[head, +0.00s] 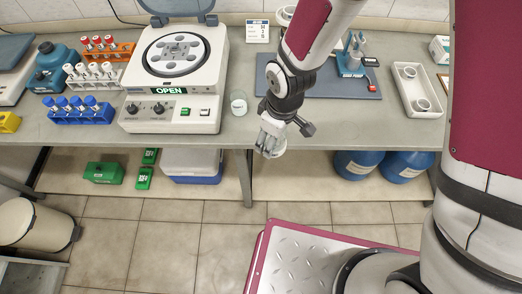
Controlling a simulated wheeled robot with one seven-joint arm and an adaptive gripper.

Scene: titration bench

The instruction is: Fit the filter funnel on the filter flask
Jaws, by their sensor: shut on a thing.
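My gripper (271,138) hangs from the arm just in front of the bench's front edge, over the floor gap. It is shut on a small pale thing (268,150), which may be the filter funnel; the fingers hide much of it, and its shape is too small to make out. A small clear glass vessel (239,103) with a whitish look stands on the bench left of my gripper, apart from it. I cannot tell whether this is the filter flask. No other vessel is clearly a filter flask, and my arm hides part of the bench behind it.
A centrifuge (170,115) marked OPEN, its lid up, stands left of the vessel. A grey mat (330,85) lies behind my arm. A white tray (421,106) with two cups is at right.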

